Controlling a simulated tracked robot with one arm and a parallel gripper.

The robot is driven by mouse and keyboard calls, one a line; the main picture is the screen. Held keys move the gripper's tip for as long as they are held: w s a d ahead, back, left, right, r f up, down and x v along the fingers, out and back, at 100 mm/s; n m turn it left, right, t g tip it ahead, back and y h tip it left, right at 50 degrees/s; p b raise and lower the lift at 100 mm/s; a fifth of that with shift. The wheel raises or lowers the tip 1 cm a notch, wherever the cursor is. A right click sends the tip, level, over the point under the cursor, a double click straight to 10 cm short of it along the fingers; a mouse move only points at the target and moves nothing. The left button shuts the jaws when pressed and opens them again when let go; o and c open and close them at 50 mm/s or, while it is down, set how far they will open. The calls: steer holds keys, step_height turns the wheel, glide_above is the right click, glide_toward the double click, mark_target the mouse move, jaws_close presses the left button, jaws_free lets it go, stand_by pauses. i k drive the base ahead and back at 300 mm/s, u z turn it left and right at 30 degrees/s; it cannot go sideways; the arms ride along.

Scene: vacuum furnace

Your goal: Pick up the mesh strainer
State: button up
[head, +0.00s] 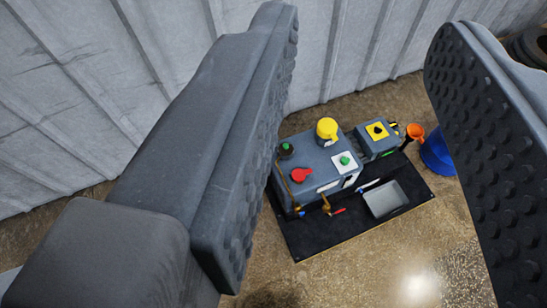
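My gripper (362,45) is open and empty, with its two dark studded fingers wide apart on either side of the view. I cannot make out a mesh strainer for certain. A small orange cup-shaped thing (415,132) shows at the right end of the grey furnace unit; whether it has mesh is too small to tell. A grey square tray (385,199) lies on the black mat (310,245) in front of the furnace unit (315,170). All of these are well beyond my fingers, and nothing touches the gripper.
The furnace unit carries a yellow cap (327,129), a red handle (301,175) and a green button (345,160). Small tools, one with a red end (339,211), lie near the tray. A blue container (437,153) stands right. A corrugated wall (340,50) is behind; brown floor in front is open.

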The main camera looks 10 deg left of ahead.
mark_target(285, 149)
steer(key=z, duration=0.15)
steer(key=i, duration=0.95)
steer(key=u, duration=0.1)
